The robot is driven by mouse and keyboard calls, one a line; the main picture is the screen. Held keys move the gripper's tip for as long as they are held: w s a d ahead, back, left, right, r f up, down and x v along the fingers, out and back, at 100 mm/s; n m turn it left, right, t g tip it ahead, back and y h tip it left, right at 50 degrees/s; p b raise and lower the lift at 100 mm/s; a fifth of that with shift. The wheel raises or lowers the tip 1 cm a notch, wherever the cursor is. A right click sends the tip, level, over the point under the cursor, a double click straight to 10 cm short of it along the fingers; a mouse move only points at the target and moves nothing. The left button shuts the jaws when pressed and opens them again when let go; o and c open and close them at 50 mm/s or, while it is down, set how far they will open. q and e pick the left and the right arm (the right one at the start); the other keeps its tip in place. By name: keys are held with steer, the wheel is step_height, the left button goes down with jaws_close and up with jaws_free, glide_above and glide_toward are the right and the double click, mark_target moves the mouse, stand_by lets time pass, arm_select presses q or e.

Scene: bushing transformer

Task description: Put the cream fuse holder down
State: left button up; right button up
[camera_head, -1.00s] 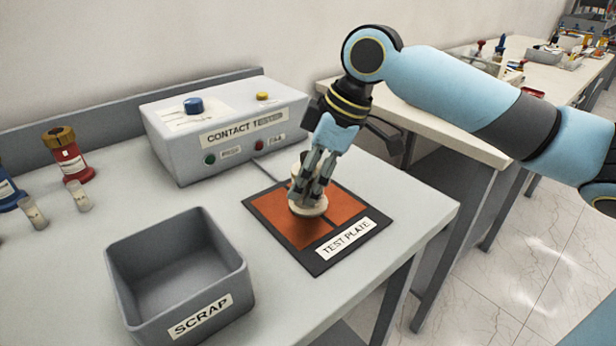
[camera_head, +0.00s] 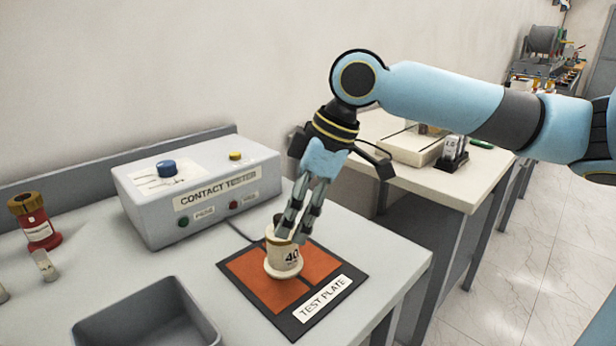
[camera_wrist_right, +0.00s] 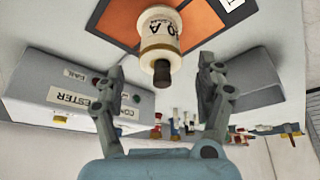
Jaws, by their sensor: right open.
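The cream fuse holder (camera_head: 284,258), marked 40, stands upright on the orange and black test plate (camera_head: 241,273). My right gripper (camera_head: 293,222) is just above and behind it in the head view, with its fingers overlapping the holder's top there. In the right wrist view the holder (camera_wrist_right: 159,36) with its dark end sits beyond the spread fingertips of the right gripper (camera_wrist_right: 162,75), with clear space on both sides. The right gripper is open and empty. My left gripper is in neither view.
The contact tester box (camera_head: 200,200) stands behind the plate, with a cable running toward it. A grey bin (camera_head: 150,300) is at the front left. A red fuse holder (camera_head: 36,225) stands at the far left. The table's right edge is close to the plate.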

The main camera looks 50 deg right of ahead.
steer(key=p+v, duration=0.3)
steer(key=v, duration=0.3)
stand_by(0.7)
